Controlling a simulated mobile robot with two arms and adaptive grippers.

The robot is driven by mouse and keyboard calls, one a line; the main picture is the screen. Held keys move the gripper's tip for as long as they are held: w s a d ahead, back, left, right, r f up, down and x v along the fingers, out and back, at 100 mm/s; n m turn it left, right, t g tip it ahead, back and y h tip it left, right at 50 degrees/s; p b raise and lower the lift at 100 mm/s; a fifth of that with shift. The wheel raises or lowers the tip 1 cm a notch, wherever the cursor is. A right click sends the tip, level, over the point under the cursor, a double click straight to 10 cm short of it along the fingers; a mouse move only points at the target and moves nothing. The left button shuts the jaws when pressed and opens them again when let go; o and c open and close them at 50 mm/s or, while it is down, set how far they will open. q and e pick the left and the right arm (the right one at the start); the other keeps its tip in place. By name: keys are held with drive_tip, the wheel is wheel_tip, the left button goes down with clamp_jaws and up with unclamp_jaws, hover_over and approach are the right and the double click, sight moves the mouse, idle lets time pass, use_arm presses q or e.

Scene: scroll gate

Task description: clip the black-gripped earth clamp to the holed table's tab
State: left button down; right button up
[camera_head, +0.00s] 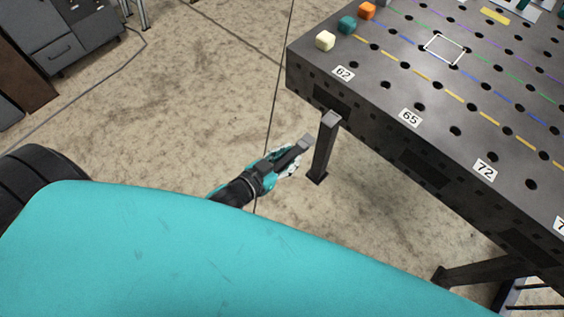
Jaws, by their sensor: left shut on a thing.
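The holed table (425,55) is dark grey and fills the upper right. A small grey tab (331,118) shows at its near-left edge, just above a dark leg. My left gripper (286,163) is in the middle of the view, left of that leg. It is shut on the earth clamp (291,154), a dark bar with a lighter grey end pointing up and right toward the tab. A gap shows between the clamp's end and the tab in the picture. The clamp's lower part is hidden by my gripper. My right gripper is out of view.
Cream, teal and orange blocks (347,25) stand on the table's far-left corner. Number labels (410,118) run along its near edge. A grey cabinet (65,45) is at the upper left. A thin cable runs down the floor. Floor left of the table is clear.

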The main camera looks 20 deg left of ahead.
sight(305, 141)
use_arm(q)
drive_tip(key=w, duration=0.1)
drive_tip(key=w+d, duration=0.1)
drive_tip(key=w, duration=0.1)
drive_tip(key=shift+b, duration=0.4)
drive_tip(key=shift+w+d, duration=0.25)
drive_tip(key=shift+w, duration=0.25)
drive_tip(key=shift+r+p, duration=0.1)
drive_tip(key=shift+p, duration=0.35)
drive_tip(key=shift+w, duration=0.25)
idle(0.5)
drive_tip(key=shift+w+d, duration=0.25)
drive_tip(key=shift+w, duration=0.3)
drive_tip(key=shift+p, duration=0.4)
drive_tip(key=shift+w, duration=0.1)
idle(0.5)
drive_tip(key=shift+w+d, duration=0.3)
drive_tip(key=shift+w, duration=0.35)
